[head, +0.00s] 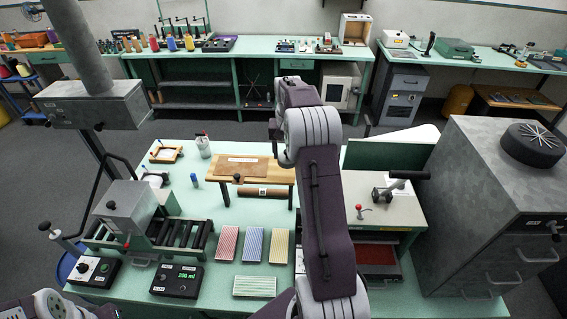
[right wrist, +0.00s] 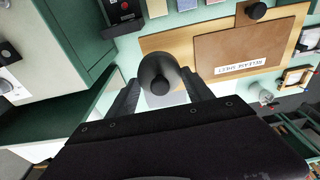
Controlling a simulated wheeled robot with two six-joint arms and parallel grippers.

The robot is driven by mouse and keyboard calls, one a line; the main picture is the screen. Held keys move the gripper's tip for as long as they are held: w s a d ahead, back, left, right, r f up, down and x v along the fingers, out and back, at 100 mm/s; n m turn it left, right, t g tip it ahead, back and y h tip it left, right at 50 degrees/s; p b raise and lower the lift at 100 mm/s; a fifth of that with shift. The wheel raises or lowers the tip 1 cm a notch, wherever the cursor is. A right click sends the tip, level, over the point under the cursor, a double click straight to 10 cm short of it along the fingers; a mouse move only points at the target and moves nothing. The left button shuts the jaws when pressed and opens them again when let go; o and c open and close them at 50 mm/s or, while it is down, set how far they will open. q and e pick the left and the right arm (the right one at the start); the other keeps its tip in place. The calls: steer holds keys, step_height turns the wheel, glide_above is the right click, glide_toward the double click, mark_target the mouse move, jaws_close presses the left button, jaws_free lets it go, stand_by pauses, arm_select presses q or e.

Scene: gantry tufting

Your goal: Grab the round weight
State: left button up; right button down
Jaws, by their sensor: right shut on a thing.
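In the right wrist view my right gripper (right wrist: 160,88) is shut on a dark round weight (right wrist: 158,68). The weight sits between the two fingers, with a rounded grey end showing. In the head view my right arm rises through the middle, and its fingers and the held weight are hidden behind it. A similar dark round knob (right wrist: 257,11) sits on the wooden board's brown panel; it also shows in the head view (head: 237,178). My left gripper is out of view; only part of my left arm shows at the lower left.
Red, blue and yellow striped pads (head: 253,244) lie in front. A roller machine (head: 128,215) stands left, a box with an open drawer (head: 385,210) right, and a grey cabinet (head: 465,190) at far right.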

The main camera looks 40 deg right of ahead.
steer(key=s+d+r+b, duration=0.3)
steer(key=s+r, duration=0.3)
steer(key=s, duration=0.3)
steer(key=shift+s, duration=0.3)
